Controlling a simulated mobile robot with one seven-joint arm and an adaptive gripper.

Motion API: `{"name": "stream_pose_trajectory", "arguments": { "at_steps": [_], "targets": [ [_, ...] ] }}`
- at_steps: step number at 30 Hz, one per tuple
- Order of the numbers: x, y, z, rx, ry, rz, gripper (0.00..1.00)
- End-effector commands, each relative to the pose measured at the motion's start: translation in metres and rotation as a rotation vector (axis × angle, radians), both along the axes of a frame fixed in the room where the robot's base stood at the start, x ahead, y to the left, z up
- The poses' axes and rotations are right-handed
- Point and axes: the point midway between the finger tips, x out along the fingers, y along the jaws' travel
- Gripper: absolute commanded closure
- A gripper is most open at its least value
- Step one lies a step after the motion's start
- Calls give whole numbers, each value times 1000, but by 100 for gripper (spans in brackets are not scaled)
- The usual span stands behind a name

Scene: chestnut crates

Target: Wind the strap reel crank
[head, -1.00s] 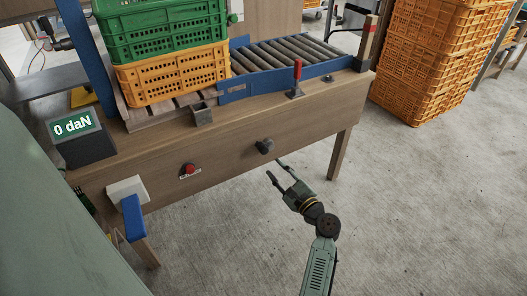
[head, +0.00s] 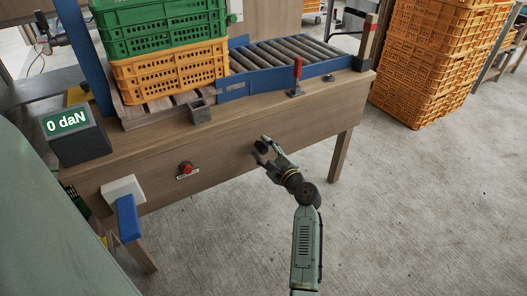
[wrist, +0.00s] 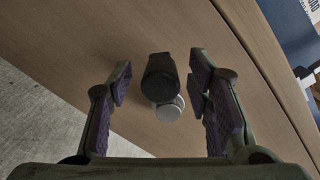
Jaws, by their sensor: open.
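The crank (wrist: 160,75) is a dark, rounded knob beside a pale grey disc, on the wooden front panel of the bench. In the wrist view it lies between the two fingers of my gripper (wrist: 160,82), with a visible gap on each side. In the head view my gripper (head: 263,151) is at the panel, around the dark knob (head: 261,146), which the fingers partly cover. My gripper is open and holds nothing. I cannot tell how deep the knob sits between the fingers. No strap is clearly visible.
A red button (head: 186,168) and a white box (head: 122,188) are on the panel to the left. A display (head: 70,123) reads "0 daN". Green and orange crates (head: 170,75) stand on the bench beside a roller conveyor (head: 285,55).

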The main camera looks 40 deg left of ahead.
Motion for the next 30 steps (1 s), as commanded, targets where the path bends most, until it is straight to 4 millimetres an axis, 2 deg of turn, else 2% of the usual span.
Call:
{"name": "stream_pose_trajectory", "arguments": {
  "at_steps": [5,26,30],
  "targets": [
    [0,0,0,0,0,0,54],
    [0,0,0,0,0,0,100],
    [0,-1,0,0,1,0,100]
  ]
}}
